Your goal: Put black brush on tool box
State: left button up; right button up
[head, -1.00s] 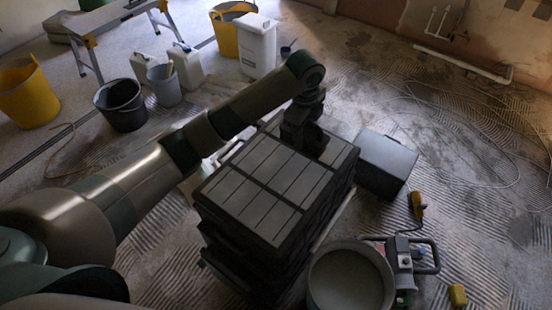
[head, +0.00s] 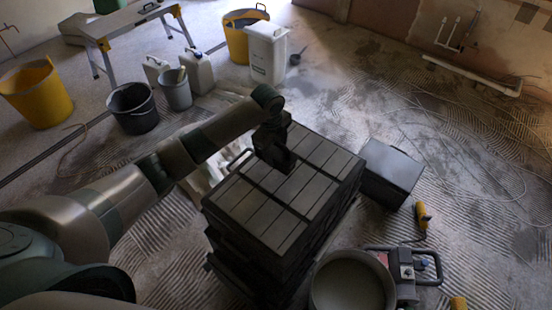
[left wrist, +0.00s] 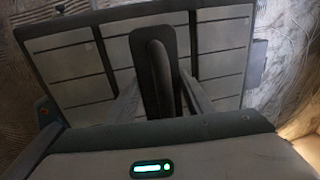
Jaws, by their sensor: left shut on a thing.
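The black tool box (head: 262,218) is a tall dark box with a flat top of grey panels, in the middle of the head view. My left gripper (head: 280,160) is over the far half of its top. In the left wrist view the gripper (left wrist: 157,95) is shut on the black brush (left wrist: 155,70), a long dark piece with a rounded end between the two fingers. Behind it the panelled top (left wrist: 220,60) fills much of that view. I cannot tell whether the brush touches the top. In the head view the brush is hard to tell from the gripper. My right gripper is not in view.
A dark box (head: 392,172) stands on the floor right of the tool box. A round bucket (head: 350,285) and a red and black machine (head: 405,270) are at the front right. Buckets, such as a black one (head: 133,112), and white canisters (head: 268,55) stand at the back left.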

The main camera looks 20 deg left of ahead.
aim_at(276, 159)
pick_arm(q)
notch_tip(276, 159, down, 4)
jog(key=shift+r+p, duration=0.2)
jog(key=shift+p, duration=0.45)
jog(key=shift+f, duration=0.2)
jog(key=shift+f, duration=0.1)
jog(key=o, duration=1.3)
jog(key=r, duration=0.4)
jog(key=s+r+b, duration=0.1)
jog(key=r, duration=0.3)
jog(key=r+b, duration=0.1)
jog(key=r, duration=0.3)
jog(key=shift+s+a+r, duration=0.1)
jog(key=shift+s+a, duration=0.2)
jog(key=shift+s, duration=0.1)
